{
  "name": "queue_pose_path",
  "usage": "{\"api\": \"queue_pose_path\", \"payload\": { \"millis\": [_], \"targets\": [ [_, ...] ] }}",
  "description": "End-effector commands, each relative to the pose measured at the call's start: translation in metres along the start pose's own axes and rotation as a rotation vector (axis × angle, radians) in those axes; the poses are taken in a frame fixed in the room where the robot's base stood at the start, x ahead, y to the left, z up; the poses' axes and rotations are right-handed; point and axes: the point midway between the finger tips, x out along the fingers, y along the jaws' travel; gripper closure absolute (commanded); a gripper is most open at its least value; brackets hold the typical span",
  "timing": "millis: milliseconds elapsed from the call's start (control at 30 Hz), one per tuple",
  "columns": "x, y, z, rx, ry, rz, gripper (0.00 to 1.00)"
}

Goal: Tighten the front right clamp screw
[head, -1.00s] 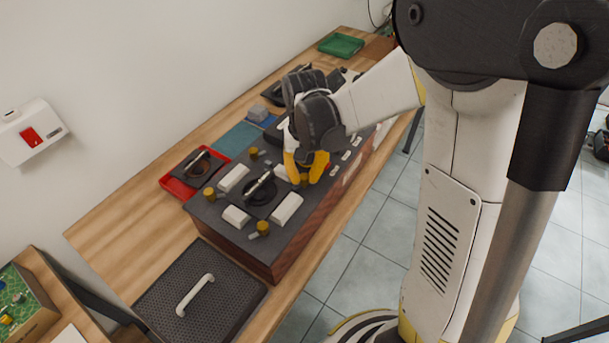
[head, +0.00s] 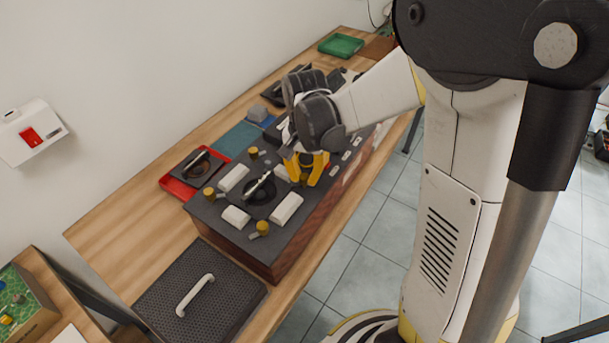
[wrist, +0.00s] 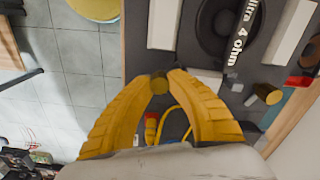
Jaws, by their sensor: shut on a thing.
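A speaker cabinet (head: 215,219) with a dark top lies on the bench. Its driver (head: 263,190) sits among white blocks, and brass-coloured clamp screws stand around it. My gripper (head: 304,176) points down at the screw on the right side of the driver. In the wrist view my gripper (wrist: 160,82) has its yellow fingertips closed on both sides of this clamp screw (wrist: 160,86), touching it. The driver (wrist: 222,30) also shows in the wrist view with a label strip across it. Other screws stand at the near corner (head: 262,228), the left (head: 209,193) and the back (head: 253,152).
A dark perforated grille (head: 215,305) with a white handle lies on the bench in front of the cabinet. A red tray (head: 172,188) holds another driver to the left. A green tray (head: 341,45) is at the far end. A yellow cable (wrist: 178,115) lies near my fingers.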

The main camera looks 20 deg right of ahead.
Motion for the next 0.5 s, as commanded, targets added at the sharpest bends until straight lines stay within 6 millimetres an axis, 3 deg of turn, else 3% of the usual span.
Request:
{"api": "queue_pose_path", "payload": {
  "millis": [167,200,267,500],
  "targets": [
    [0.0001,0.0,-0.0005,0.0,0.001,0.0,1.0],
    [0.0001,0.0,-0.0005,0.0,0.001,0.0,0.68],
    [0.0001,0.0,-0.0004,0.0,0.001,0.0,0.55],
    [0.0,0.0,-0.0002,-0.001,0.0,0.0,0.55]
  ]
}}
